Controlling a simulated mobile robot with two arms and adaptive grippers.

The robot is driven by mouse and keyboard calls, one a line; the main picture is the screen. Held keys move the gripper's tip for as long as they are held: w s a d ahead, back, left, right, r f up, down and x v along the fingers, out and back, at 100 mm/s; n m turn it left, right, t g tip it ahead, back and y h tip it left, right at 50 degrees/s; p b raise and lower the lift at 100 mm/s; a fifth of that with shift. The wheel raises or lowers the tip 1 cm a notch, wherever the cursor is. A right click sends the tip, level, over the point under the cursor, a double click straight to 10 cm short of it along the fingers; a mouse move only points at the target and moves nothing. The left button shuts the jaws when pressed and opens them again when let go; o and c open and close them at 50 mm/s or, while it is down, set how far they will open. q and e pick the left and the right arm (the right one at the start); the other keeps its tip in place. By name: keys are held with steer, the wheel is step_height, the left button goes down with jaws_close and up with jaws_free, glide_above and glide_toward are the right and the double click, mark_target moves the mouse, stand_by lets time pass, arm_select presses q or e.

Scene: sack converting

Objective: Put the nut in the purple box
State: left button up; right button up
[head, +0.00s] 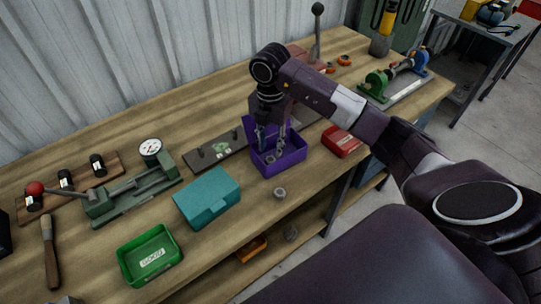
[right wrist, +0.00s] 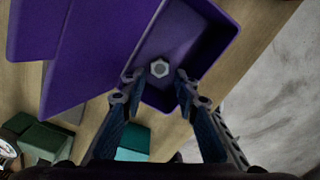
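The purple box (head: 291,160) stands open on the workbench, its lid raised at the back. My right gripper (head: 272,148) points down into it from above. In the right wrist view, a grey hex nut (right wrist: 160,68) lies inside the purple box (right wrist: 205,62). The fingertips of the right gripper (right wrist: 158,82) are spread on either side of the nut, with gaps showing, so it is not gripped. In the head view the nut is hidden by the gripper and box wall. My left gripper is not in view.
A green tray (head: 150,256) sits near the front edge. Bare bench shows between them.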

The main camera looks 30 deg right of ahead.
mark_target(271, 160)
step_height(271, 160, up, 8)
steer(key=b, duration=0.1)
steer(key=shift+f, duration=0.2)
steer(key=shift+s+f, duration=0.1)
stand_by(0.4)
